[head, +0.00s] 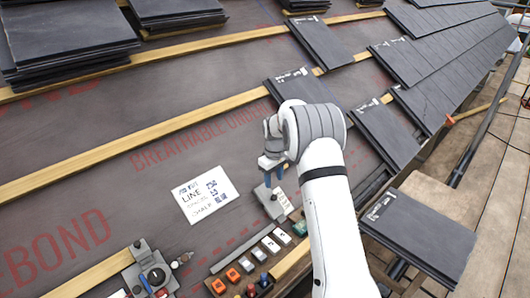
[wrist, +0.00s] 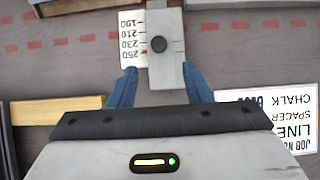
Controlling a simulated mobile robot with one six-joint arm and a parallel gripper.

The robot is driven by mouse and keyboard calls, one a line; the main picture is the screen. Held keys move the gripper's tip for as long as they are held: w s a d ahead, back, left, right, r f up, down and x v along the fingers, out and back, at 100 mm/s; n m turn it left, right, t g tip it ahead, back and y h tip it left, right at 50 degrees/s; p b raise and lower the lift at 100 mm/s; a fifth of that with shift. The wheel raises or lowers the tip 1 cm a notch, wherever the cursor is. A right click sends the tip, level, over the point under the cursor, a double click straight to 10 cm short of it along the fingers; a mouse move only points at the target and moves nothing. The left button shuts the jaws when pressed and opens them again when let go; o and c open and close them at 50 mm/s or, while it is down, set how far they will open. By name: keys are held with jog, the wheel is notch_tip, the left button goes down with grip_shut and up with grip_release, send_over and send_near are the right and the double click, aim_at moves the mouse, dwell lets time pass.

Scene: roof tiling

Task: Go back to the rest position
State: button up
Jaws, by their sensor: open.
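My gripper (head: 272,165) is at the end of my white arm, above the dark underlay in the middle of the head view. Its blue fingers are apart in the wrist view (wrist: 160,88), and nothing is held between them. The same grey plate (head: 271,203) shows below the gripper in the head view. The exact gap between fingers and plate cannot be told.
A printed card (head: 205,195) lies left of the gripper. A tool rack with coloured pieces (head: 260,255) and a knob device (head: 152,277) are in front. Slate stacks (head: 70,40) stand at back left. Laid slates (head: 430,100) and a slate pile (head: 420,232) are at right.

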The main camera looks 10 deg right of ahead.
jog(key=s+d+r+m+t+p, duration=0.1)
jog(key=s+r+m+p, duration=0.15)
jog(key=s+r, duration=0.8)
jog(key=s+d+r+m+p, duration=0.1)
jog(key=s+r+p, duration=0.45)
jog(key=r, duration=0.85)
jog(key=s+r+m+p, duration=0.1)
jog(key=s+r+m, duration=0.1)
jog(key=s, duration=1)
jog(key=s+r+m+t+p, duration=0.1)
jog(key=s+r, duration=0.3)
jog(key=s, duration=0.8)
jog(key=shift+s+d+m+t+p, duration=0.3)
jog(key=shift+d+m+p, duration=0.1)
jog(key=shift+p, duration=0.1)
